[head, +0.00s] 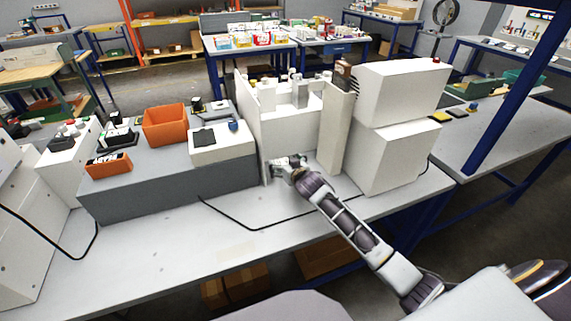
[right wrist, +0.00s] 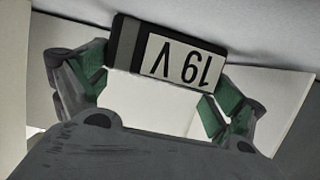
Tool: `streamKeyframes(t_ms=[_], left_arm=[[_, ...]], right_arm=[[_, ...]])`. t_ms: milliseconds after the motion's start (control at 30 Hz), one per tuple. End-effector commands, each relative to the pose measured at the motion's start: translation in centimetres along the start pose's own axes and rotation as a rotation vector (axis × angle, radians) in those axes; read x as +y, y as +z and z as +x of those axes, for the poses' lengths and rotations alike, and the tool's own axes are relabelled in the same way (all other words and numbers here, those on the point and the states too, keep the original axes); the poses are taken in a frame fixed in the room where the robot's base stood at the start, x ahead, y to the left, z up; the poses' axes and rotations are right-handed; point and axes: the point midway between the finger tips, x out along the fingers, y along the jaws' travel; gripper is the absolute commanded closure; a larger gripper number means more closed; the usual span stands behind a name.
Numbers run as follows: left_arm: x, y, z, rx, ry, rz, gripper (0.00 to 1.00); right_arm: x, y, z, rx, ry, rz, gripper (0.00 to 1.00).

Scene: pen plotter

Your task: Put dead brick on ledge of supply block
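A dark brick (right wrist: 170,52) with a white label reading "19 V", upside down, lies tilted in the right wrist view. It sits at the fingertips of my right gripper (right wrist: 160,85), against pale surfaces. The green-padded fingers are spread, one near each end of the brick; I see no firm contact. In the head view my right gripper (head: 280,167) reaches into the low front of a white enclosure (head: 290,127). The brick cannot be made out there. I cannot tell which white part is the supply block or its ledge. My left gripper is not in view.
A white box with a dark plate (head: 222,142) and an orange bin (head: 165,126) stand on a grey block left of the enclosure. A large white cabinet (head: 392,150) stands to the right. A black cable (head: 240,225) crosses the bench (head: 170,255), whose front strip is mostly clear.

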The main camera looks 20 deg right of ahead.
Motion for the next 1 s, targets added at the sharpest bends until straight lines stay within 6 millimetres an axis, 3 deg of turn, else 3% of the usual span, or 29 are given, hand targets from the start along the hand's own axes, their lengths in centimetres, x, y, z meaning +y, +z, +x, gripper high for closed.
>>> streamKeyframes(t_ms=[567,1000], left_arm=[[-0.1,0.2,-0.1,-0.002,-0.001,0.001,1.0],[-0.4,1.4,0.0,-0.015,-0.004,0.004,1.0]], right_arm=[[0.0,-0.2,-0.3,0.0,0.0,0.0,0.0],[0.0,-0.2,-3.6,0.0,0.0,0.0,0.0]])
